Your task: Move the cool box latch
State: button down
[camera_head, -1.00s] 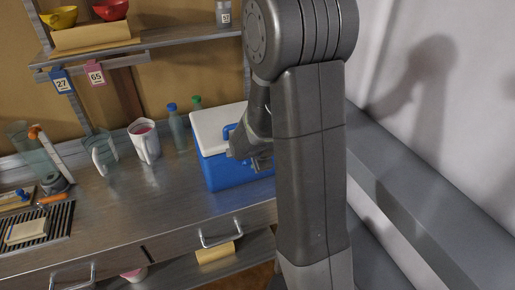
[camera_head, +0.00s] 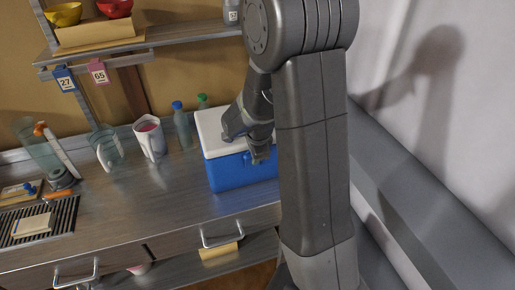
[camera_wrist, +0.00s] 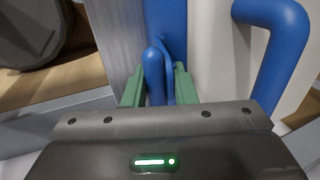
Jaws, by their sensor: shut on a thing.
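The cool box has a blue body (camera_head: 226,173) and a white lid (camera_head: 208,127), and stands on the metal counter. My gripper (camera_head: 261,155) is at its right part, in front of and just above the body's upper edge. In the wrist view, the green fingers of my gripper (camera_wrist: 159,88) are shut on a blue latch (camera_wrist: 154,70), one on each side. A thick blue handle (camera_wrist: 290,50) shows on the right over the pale lid. My arm hides the box's right end in the head view, and the latch is not clear there.
A shelf (camera_head: 150,45) hangs above. The counter (camera_head: 150,200) front is clear.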

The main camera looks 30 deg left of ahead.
jog(key=shift+f, duration=0.1)
dwell(0.3)
jog(key=c, duration=1.4)
grip_release()
